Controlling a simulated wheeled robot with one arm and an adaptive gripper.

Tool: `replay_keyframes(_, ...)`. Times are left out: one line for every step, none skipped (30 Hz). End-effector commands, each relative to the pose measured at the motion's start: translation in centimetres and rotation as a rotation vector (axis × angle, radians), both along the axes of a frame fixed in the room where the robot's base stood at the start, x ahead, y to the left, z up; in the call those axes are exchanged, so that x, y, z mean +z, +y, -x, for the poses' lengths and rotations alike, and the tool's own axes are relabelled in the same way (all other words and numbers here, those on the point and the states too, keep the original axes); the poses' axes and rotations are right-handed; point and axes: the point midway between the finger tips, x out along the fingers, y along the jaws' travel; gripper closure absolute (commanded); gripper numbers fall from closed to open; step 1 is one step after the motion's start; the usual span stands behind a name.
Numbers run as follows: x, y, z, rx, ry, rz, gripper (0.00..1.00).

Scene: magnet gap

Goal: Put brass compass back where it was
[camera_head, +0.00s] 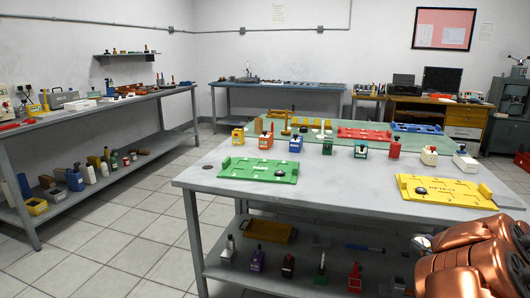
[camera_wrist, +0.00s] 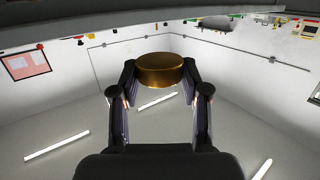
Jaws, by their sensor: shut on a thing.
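The brass compass (camera_wrist: 160,70) shows in the wrist view as a round, golden-brown disc. My gripper (camera_wrist: 159,78) is shut on it, with one finger on each side of its rim. The wrist view looks upside down, with walls and ceiling lights behind the compass and a dark edge across the top. In the head view my copper-coloured arm is at the lower right; the compass and the fingers cannot be made out there.
Several small coloured blocks stand in a row behind. A small dark round spot (camera_head: 207,167) lies near the left edge. The table's middle is bare.

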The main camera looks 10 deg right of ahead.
Motion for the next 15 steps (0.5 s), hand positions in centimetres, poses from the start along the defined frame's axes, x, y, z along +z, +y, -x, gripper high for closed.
replay_keyframes(0.2, -0.1, -0.4, -0.006, -0.002, 0.001, 0.90)
replay_keyframes(0.2, -0.1, -0.6, -0.008, -0.002, 0.001, 0.90)
replay_keyframes(0.3, 0.0, -1.0, -0.009, -0.003, 0.000, 0.90)
replay_keyframes(0.3, 0.1, -1.3, -0.010, -0.003, 0.000, 0.90)
replay_keyframes(0.4, 0.2, -1.6, -0.011, -0.004, -0.001, 0.90)
replay_keyframes(0.5, 0.4, -2.0, -0.012, -0.004, -0.001, 0.90)
replay_keyframes(0.5, 0.5, -2.4, -0.013, -0.004, -0.001, 0.90)
replay_keyframes(0.6, 0.6, -2.8, -0.015, -0.004, 0.000, 0.90)
replay_keyframes(0.6, 0.8, -3.3, -0.017, -0.002, 0.000, 0.90)
replay_keyframes(0.7, 1.0, -3.7, -0.018, -0.002, 0.000, 0.90)
replay_keyframes(0.8, 1.2, -4.2, -0.019, -0.002, 0.001, 0.90)
replay_keyframes(1.0, 1.6, -4.9, -0.019, -0.004, 0.000, 0.90)
replay_keyframes(1.1, 1.9, -5.5, -0.020, -0.004, 0.000, 0.90)
replay_keyframes(1.3, 2.2, -6.1, -0.022, -0.003, 0.000, 0.90)
replay_keyframes(1.5, 2.6, -7.0, -0.028, -0.003, 0.001, 0.90)
